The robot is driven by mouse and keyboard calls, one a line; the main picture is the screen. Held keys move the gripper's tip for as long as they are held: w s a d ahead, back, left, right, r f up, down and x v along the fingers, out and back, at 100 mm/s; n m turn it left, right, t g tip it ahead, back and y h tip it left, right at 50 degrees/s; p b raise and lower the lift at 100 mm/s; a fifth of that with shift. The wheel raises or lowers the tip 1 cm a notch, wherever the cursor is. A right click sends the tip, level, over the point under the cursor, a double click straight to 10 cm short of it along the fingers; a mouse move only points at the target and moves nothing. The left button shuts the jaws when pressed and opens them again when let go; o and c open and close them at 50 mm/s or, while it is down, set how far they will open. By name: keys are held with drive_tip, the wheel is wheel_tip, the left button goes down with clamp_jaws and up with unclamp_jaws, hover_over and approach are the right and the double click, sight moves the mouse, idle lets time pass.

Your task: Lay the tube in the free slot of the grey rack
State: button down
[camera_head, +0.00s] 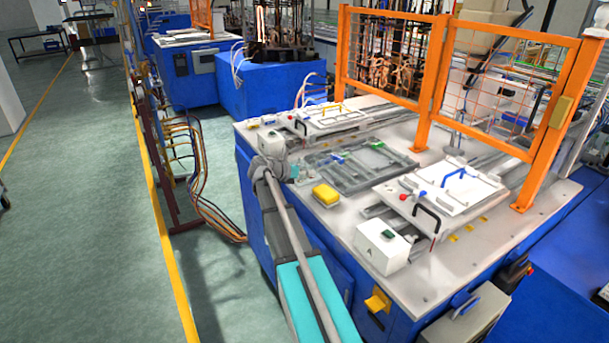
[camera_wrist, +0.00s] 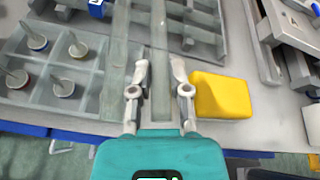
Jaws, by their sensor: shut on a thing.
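In the wrist view my gripper (camera_wrist: 161,68) is shut on the tube (camera_wrist: 159,95), a long, narrow, pale translucent grey piece. The tube runs between the two fingers and away toward the top of the picture, over the grey rack (camera_wrist: 205,36). Whether it touches the rack I cannot tell. A similar pale strip (camera_wrist: 116,62) lies to its left, roughly parallel. In the head view the grey rack (camera_head: 345,184) lies flat on the bench, right of the teal end of my arm (camera_head: 294,171). The fingers and tube are not clear there. Which slot is free I cannot tell.
A yellow block (camera_wrist: 220,96) sits close to the right of my gripper. Left is a compartment section with several upright pegs (camera_wrist: 62,87). A blue item (camera_wrist: 97,8) shows at the top. A white box (camera_head: 382,246) and orange mesh fence (camera_head: 428,85) stand on the bench.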

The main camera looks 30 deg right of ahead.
drive_tip(key=shift+f, duration=0.2)
drive_tip(key=c, duration=1)
unclamp_jaws()
drive_tip(key=shift+c, duration=0.2)
drive_tip(key=o, duration=0.5)
drive_tip(key=shift+c, duration=0.2)
drive_tip(key=shift+r, duration=0.15)
drive_tip(key=shift+r, duration=0.1)
drive_tip(key=p+v, duration=0.4)
drive_tip(key=v, duration=0.8)
